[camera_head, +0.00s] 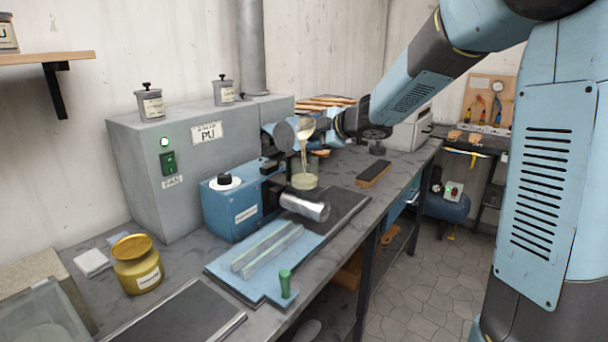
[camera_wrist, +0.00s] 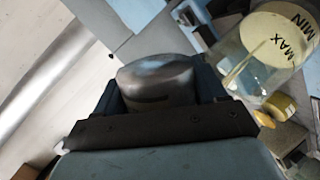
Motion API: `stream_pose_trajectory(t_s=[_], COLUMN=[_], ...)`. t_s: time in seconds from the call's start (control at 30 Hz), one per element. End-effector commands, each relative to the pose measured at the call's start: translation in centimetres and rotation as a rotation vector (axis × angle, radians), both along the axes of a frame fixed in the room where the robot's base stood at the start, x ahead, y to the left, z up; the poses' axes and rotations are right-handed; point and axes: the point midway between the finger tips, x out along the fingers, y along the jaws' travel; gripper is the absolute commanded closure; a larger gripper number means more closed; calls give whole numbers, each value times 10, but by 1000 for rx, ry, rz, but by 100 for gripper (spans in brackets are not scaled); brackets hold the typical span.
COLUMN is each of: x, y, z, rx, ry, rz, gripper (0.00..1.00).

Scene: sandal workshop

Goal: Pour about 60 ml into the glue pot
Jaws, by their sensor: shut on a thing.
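My gripper (camera_head: 333,126) is shut on a grey metal vessel (camera_head: 305,128), tilted above the bench. The vessel sits between my two fingers in the wrist view (camera_wrist: 157,82). A pale cream stream (camera_head: 304,155) falls from its lip into a clear glass pot (camera_head: 305,181) directly below, standing apart from the vessel. The pot holds cream liquid. In the wrist view the pot (camera_wrist: 262,82) shows MAX and MIN marks, with the stream (camera_wrist: 240,68) entering it. I cannot tell the exact level against the marks.
A blue machine (camera_head: 232,208) with a metal roller (camera_head: 305,205) stands close in front of the pot. A grey PU cabinet (camera_head: 165,190) is behind it. A yellow jar (camera_head: 137,264) stands front left. A dark brush-like block (camera_head: 373,174) lies right on the bench.

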Motion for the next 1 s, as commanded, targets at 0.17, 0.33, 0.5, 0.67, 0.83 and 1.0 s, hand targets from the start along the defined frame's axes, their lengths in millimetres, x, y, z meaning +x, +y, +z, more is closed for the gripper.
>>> stream_pose_trajectory(t_s=[0.17,0.33,0.5,0.67,0.83,1.0], x=[0,0,0,-1,-1,-1], y=[0,1,1,1,1,1], z=[0,1,2,3,4,5], rx=[-14,-30,-45,-60,-74,-90], ry=[-15,-29,-43,-55,-70,-83], rz=[0,0,0,0,0,0], gripper=[77,77,77,77,77,77])
